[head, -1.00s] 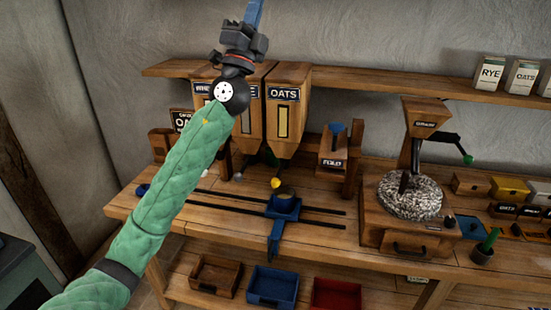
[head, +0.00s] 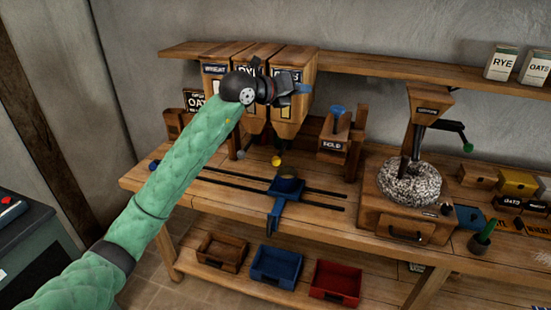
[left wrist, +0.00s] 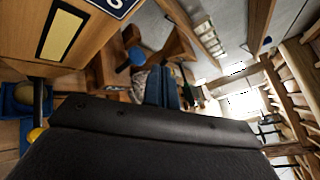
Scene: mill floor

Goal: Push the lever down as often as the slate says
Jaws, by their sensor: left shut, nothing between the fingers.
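The slate (head: 194,100) stands at the back left of the bench. I can read "OA" on it, but its right side is hidden by my left arm and I cannot read a number. The oats hopper (head: 294,118) is the rightmost of the three hoppers, its label partly covered by my gripper. A yellow lever knob (head: 277,161) shows below it, and also at the lower left of the left wrist view (left wrist: 37,134). My left gripper (head: 300,89) is shut and empty in front of the hopper label, above the knob. My right gripper is out of view.
A blue carriage with a cup (head: 284,190) sits on dark rails below the hoppers. A wooden block labelled "HOLD" (head: 334,137) stands right of them, then a grinder (head: 411,181). Bins (head: 275,266) lie on the lower shelf. An upper shelf (head: 400,66) runs behind.

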